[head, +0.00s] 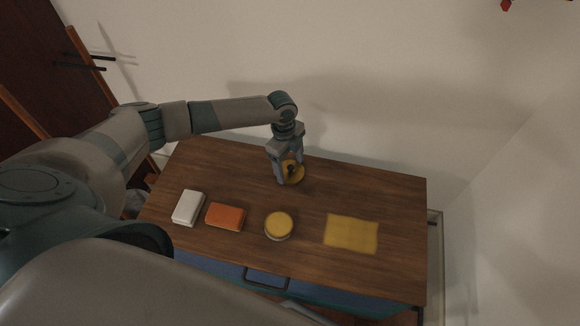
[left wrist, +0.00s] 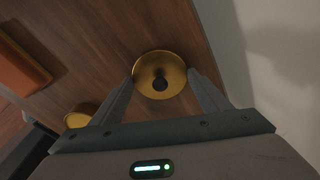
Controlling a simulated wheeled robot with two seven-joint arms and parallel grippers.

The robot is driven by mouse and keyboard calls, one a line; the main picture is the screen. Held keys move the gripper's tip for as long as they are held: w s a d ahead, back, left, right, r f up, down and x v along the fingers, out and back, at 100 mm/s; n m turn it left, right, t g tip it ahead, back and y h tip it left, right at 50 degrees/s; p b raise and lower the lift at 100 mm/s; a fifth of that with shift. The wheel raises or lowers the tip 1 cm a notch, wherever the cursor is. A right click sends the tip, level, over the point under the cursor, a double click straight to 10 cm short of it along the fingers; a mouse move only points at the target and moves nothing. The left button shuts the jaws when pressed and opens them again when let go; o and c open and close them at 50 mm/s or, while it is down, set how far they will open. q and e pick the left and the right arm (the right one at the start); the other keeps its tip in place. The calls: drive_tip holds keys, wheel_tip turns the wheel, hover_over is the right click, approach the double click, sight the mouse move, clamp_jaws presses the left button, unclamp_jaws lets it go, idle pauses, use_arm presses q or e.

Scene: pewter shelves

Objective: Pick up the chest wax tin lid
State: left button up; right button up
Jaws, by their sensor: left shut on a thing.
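The wax tin lid (head: 297,178) is a round golden disc with a dark knob in its middle, at the back of the wooden chest top. It also shows in the left wrist view (left wrist: 148,68), between the two fingers. My left gripper (head: 290,170) points down and is shut on the lid, with a finger at each side. The fingers partly hide the lid in the head view. I cannot tell whether the lid touches the wood or is just above it. My right gripper is not in view.
On the chest top (head: 240,165) stand a white block (head: 187,208), an orange block (head: 225,216) and a round yellow-topped tin (head: 279,224). A flat yellow cloth (head: 351,233) lies at the right. The wall is close behind. The back right of the top is clear.

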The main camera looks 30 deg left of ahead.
sight(291, 166)
use_arm(q)
drive_tip(key=shift+r, duration=0.45)
wheel_tip(291, 166, up, 2)
drive_tip(key=shift+w+r, duration=0.1)
drive_tip(key=shift+r, duration=0.15)
drive_tip(key=s+d+r, duration=0.5)
drive_tip(key=d+r, duration=0.2)
drive_tip(key=d, duration=0.3)
drive_tip(key=shift+s+d, duration=0.15)
drive_tip(key=shift+s, duration=0.2)
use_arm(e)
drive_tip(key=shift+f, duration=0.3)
use_arm(q)
drive_tip(key=shift+r, duration=0.1)
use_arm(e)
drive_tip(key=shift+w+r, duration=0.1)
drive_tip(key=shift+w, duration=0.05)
